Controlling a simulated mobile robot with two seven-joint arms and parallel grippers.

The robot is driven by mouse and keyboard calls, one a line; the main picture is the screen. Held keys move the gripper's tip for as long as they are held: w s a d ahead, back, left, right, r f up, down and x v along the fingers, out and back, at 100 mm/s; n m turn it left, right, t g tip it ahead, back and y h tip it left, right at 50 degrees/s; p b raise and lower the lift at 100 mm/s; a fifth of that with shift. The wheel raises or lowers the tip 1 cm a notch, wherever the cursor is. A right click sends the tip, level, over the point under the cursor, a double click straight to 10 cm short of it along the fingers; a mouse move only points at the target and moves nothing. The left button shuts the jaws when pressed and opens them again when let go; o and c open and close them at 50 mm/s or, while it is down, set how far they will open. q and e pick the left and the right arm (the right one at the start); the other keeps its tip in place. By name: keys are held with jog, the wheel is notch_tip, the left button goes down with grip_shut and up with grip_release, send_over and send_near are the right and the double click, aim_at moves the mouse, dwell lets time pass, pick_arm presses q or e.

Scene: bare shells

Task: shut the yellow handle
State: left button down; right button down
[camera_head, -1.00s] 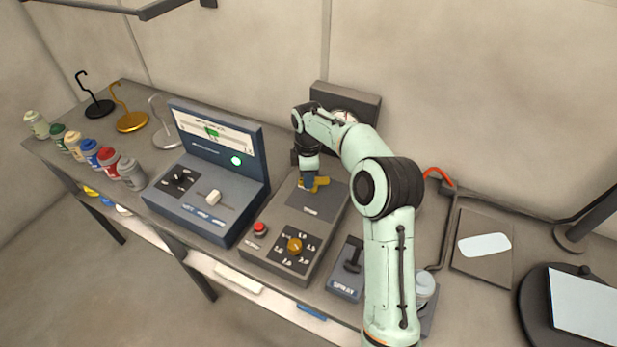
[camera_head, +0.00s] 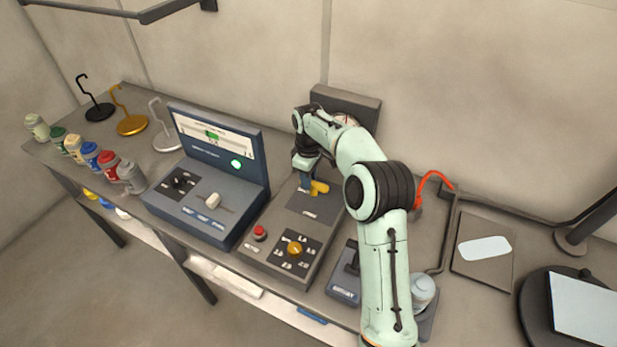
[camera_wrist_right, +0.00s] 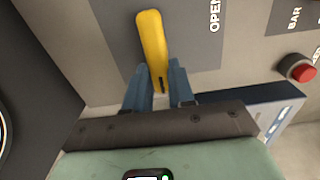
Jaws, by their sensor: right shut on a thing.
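The yellow handle (camera_head: 320,187) is on the sloped top of a grey box, on a darker plate. In the right wrist view the handle (camera_wrist_right: 152,40) is a long rounded lever next to the word OPEN. My right gripper (camera_head: 307,184) reaches down onto the plate at the handle. In the wrist view its two blue fingers (camera_wrist_right: 155,80) are shut on the near end of the handle, one on each side. The handle's pivot is hidden. My left gripper is not in view.
The grey box also has a red button (camera_head: 260,233) and an orange knob (camera_head: 295,249). A blue-grey console (camera_head: 205,200) stands to its left. A small lever box (camera_head: 346,275) is to its right. A round gauge behind is partly hidden by my arm.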

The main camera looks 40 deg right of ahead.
jog(key=shift+r, duration=0.1)
jog(key=c, duration=1)
grip_release()
jog(key=shift+o, duration=0.2)
notch_tip(320, 180, up, 13)
jog(key=shift+r, duration=0.15)
